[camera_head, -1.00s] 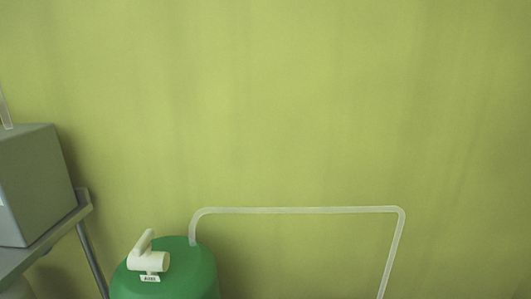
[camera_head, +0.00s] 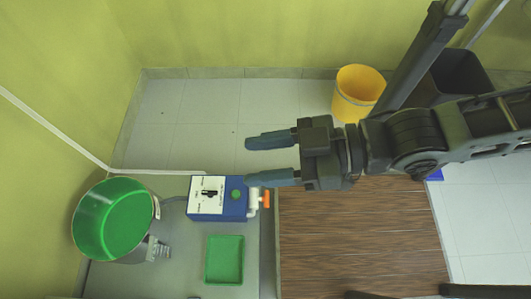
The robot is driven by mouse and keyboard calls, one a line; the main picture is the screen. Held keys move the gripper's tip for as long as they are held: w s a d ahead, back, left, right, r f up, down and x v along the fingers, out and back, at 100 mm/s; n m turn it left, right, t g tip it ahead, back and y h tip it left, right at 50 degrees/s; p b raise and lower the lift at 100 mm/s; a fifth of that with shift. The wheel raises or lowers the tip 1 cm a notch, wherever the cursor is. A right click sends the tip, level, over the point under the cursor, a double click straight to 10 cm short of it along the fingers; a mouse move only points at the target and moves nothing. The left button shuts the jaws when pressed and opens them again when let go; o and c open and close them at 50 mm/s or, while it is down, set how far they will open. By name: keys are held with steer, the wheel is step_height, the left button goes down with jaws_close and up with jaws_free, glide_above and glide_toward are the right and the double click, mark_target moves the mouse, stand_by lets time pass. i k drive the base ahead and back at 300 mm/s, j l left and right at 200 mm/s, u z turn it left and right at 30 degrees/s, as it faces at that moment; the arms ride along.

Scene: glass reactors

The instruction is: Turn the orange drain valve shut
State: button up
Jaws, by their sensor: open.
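The orange drain valve (camera_head: 266,200) is a small handle on a white fitting (camera_head: 253,203) at the right side of a blue box (camera_head: 205,214). My gripper (camera_head: 250,161) reaches in from the right with its two blue-grey fingers pointing left. The fingers are apart with nothing between them. In the picture the lower finger lies just above the valve and the box's upper right corner. It appears to be above them, but I cannot tell the height. The valve handle is small, and its exact angle is hard to tell.
The box has a black switch and a green button. A green tray (camera_head: 225,281) lies below it, and a green round vessel (camera_head: 77,225) stands left. A brown wooden surface (camera_head: 350,225) is at right. A yellow bucket (camera_head: 343,107) and black bin (camera_head: 463,72) stand behind on tiled floor.

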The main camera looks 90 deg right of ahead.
mark_target(266, 198)
steer(key=k+j+z, duration=0.25)
steer(key=k, duration=0.7)
steer(key=k+l+z, duration=0.15)
steer(key=k+z, duration=0.15)
steer(key=k, duration=0.6)
steer(key=i+j+z, duration=0.2)
steer(key=i, duration=0.2)
steer(key=i+j+z, duration=0.2)
steer(key=i, duration=0.25)
steer(key=i+j+z, duration=0.2)
steer(key=i, duration=0.2)
steer(key=l, duration=0.1)
